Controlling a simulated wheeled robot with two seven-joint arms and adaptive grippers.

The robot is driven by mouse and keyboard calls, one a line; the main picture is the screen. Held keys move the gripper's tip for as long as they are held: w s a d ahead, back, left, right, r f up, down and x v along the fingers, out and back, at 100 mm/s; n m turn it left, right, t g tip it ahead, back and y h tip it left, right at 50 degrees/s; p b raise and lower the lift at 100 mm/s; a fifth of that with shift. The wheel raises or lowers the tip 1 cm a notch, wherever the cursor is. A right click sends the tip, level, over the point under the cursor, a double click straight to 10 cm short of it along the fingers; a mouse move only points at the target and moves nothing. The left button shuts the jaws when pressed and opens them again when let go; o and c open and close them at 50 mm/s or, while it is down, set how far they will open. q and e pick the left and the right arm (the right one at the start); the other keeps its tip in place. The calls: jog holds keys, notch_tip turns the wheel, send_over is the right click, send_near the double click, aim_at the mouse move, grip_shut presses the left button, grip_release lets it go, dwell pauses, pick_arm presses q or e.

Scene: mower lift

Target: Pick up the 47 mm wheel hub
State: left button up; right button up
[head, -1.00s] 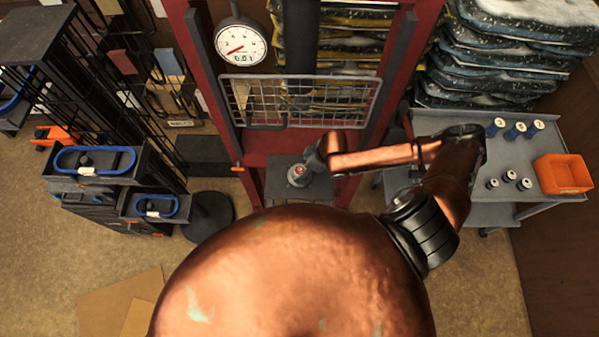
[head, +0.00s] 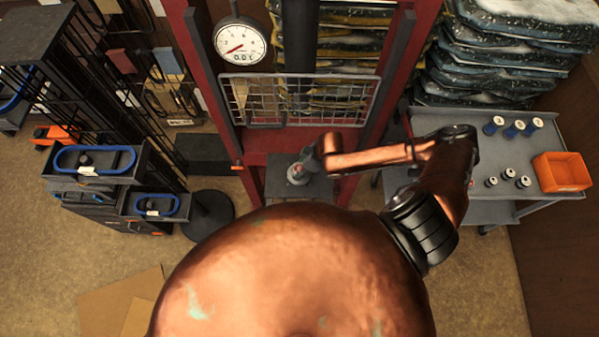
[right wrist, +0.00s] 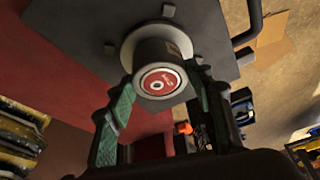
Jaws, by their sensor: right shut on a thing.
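A grey wheel hub with a red round face (right wrist: 160,82) is between the two fingers of my right gripper (right wrist: 160,76), which is shut on it. In the head view the hub (head: 297,174) shows small, at the grey plate (head: 316,188) of the red lift frame, with my right gripper (head: 304,164) at it. Its wide flange is toward the plate in the right wrist view; I cannot tell whether it touches. Its size marking is too small to read. My left gripper is not in view.
A dial gauge (head: 240,43) on the lift frame reads near zero. A wire guard (head: 300,101) stands behind the plate. Racks fill the left.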

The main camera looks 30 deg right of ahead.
grip_shut()
jog(key=shift+w+r, duration=0.1)
